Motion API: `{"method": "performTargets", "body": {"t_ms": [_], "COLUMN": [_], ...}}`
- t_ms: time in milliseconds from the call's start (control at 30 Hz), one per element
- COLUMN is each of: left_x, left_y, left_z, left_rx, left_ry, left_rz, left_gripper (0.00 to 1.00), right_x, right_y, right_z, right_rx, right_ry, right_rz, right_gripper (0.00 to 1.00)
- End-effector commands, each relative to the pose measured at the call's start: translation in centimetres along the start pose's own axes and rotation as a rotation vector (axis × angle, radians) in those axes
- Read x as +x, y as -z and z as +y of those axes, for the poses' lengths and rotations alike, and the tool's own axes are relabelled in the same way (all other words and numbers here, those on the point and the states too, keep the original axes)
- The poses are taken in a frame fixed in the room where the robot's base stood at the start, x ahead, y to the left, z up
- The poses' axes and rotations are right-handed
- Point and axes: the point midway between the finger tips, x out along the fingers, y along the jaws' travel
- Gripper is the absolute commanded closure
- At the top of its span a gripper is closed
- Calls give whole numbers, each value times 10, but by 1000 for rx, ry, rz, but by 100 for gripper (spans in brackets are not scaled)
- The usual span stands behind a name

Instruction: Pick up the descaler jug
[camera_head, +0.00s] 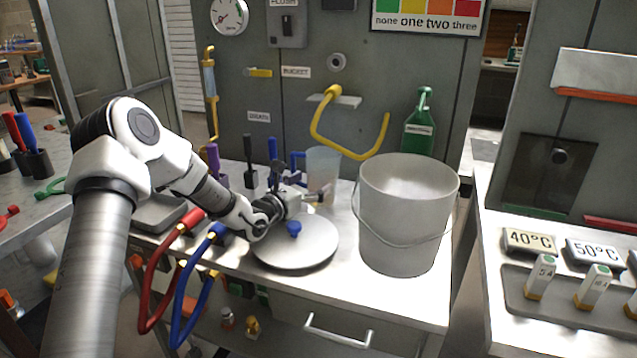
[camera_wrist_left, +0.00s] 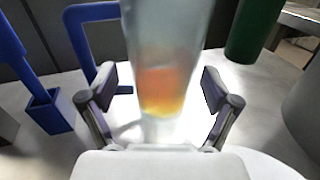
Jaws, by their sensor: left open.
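A translucent jug (camera_head: 322,164) with a blue handle stands on the bench behind my left gripper. It is large in the left wrist view (camera_wrist_left: 165,60), with orange and yellow showing in its lower part. I see no descaler label on it. My left gripper (camera_head: 308,188) is open and empty, low over the bench. In the left wrist view its two fingers (camera_wrist_left: 158,100) appear on either side of the jug's lower part, and I see no clear contact. A green bottle with a handle (camera_head: 418,132) stands farther right, behind the bucket. My right gripper is out of view.
A large pale bucket (camera_head: 405,215) stands close on the right. A round light plate (camera_head: 300,246) with a blue knob lies below my left gripper. Red and blue hoses (camera_head: 180,310) hang at the front edge.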

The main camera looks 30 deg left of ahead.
Motion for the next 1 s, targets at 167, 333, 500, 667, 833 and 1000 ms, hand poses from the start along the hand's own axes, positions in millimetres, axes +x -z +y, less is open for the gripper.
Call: {"method": "performTargets", "body": {"t_ms": [167,333,500,667,833,1000], "left_x": [27,54,57,57,57,57], "left_y": [-6,-8,-9,-9,-10,-10], "left_z": [-3,-3,-3,-2,-2,-2], "left_rx": [4,2,-1,-1,0,0], "left_ry": [2,2,1,1,1,1], "left_rz": [0,0,0,0,-2,-2], "left_gripper": [12,12,12,44,80,80], "right_x": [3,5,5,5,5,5], "right_y": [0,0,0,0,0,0], "right_z": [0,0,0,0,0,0], "right_rx": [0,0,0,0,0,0], "right_ry": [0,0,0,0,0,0], "right_rz": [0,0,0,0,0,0], "right_gripper": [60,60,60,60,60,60]}}
